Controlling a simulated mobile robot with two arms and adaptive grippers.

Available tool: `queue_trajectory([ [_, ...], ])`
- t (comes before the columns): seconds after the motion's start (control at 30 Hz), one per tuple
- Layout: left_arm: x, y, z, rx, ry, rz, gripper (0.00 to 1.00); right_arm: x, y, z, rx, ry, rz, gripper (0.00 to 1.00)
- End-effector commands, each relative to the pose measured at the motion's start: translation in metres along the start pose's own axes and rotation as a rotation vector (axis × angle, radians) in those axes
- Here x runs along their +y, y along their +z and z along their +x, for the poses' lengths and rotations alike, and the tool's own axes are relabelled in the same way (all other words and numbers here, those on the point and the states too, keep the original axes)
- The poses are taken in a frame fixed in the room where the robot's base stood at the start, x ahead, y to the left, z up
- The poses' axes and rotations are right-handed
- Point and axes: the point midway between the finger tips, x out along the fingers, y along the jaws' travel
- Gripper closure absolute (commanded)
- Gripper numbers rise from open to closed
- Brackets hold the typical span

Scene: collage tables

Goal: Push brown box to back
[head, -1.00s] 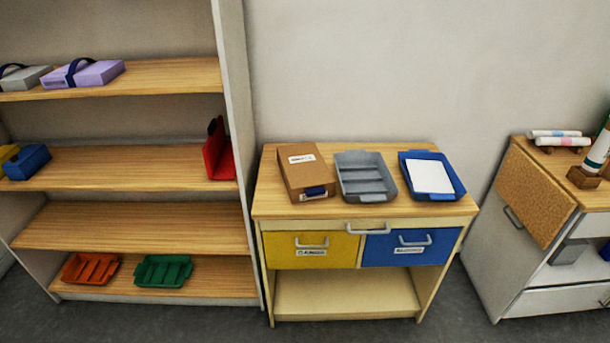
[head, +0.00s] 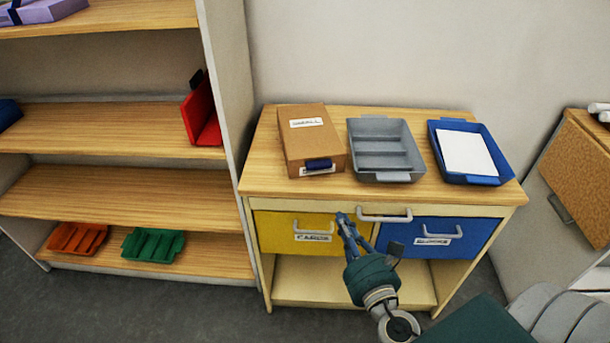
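The brown box (head: 308,140) lies on the left part of the small cabinet's wooden top (head: 262,182). It has a white label on its top and a dark blue latch on its front face. My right gripper (head: 343,217) is in front of the cabinet, over the yellow drawer's right side in the picture, below and apart from the box. Its fingers look close together, but their exact opening is unclear. My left gripper is not in view.
A grey divided tray (head: 384,175) stands right of the box, and a blue tray (head: 480,179) with white paper is farther right. Drawer handles (head: 385,216) stick out in front. A shelf unit (head: 228,80) stands at left.

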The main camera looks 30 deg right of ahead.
Motion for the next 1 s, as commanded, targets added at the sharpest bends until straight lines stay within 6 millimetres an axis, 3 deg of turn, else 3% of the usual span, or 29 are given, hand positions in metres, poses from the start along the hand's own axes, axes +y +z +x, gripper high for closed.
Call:
queue_trajectory([
  [0.1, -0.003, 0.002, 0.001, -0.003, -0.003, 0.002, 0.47, 0.005, 0.018, 0.000, -0.041, 0.009, -0.045, 1.00],
  [0.23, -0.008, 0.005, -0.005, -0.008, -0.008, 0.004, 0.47, 0.005, 0.022, 0.014, -0.046, 0.009, -0.049, 1.00],
  [0.7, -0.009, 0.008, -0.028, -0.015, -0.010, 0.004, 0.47, 0.005, 0.025, 0.109, -0.043, 0.008, -0.046, 1.00],
  [1.0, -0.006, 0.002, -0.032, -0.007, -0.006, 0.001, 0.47, 0.006, 0.024, 0.137, -0.040, 0.009, -0.045, 1.00],
])
